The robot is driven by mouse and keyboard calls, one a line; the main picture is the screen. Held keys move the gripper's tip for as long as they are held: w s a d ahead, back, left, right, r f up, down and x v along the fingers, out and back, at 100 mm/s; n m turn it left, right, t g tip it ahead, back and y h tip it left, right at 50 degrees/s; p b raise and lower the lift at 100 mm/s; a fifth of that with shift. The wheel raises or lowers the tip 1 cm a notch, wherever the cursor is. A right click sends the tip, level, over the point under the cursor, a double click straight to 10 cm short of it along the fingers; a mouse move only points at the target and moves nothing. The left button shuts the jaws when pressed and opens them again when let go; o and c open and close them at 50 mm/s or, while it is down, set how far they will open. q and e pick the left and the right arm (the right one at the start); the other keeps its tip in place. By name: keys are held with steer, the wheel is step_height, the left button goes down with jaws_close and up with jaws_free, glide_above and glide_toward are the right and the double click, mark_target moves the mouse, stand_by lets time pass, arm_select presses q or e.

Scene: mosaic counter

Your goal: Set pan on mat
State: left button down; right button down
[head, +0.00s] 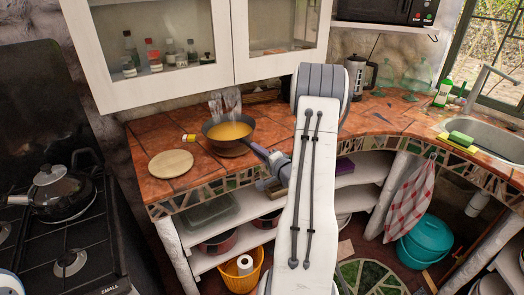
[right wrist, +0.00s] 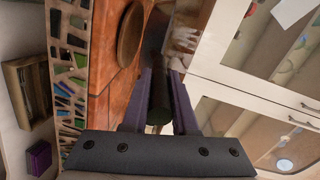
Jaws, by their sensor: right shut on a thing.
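The dark pan (head: 229,134) with yellow-orange contents is over the tiled counter. I cannot tell whether its base touches the counter. The mat, a round pale wooden disc (head: 171,164), lies flat on the counter to the left of the pan and nearer the front edge. The pan and mat are apart. My right gripper (head: 268,160) is shut on the pan's handle, which points toward the lower right. In the right wrist view the handle (right wrist: 159,100) lies between the fingers (right wrist: 159,76), and the mat (right wrist: 130,35) shows beyond. My left gripper is not in view.
A small yellow item (head: 188,138) lies left of the pan. A clear glass object (head: 225,103) stands behind it. The white wall cabinet (head: 165,50) hangs above. A stove with a kettle (head: 60,190) is at left. Counter around the mat is mostly clear.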

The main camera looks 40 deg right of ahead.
steer(key=shift+f, duration=1.7)
steer(key=c, duration=0.7)
jaws_free()
steer(key=shift+f, duration=0.25)
steer(key=shift+s, duration=0.1)
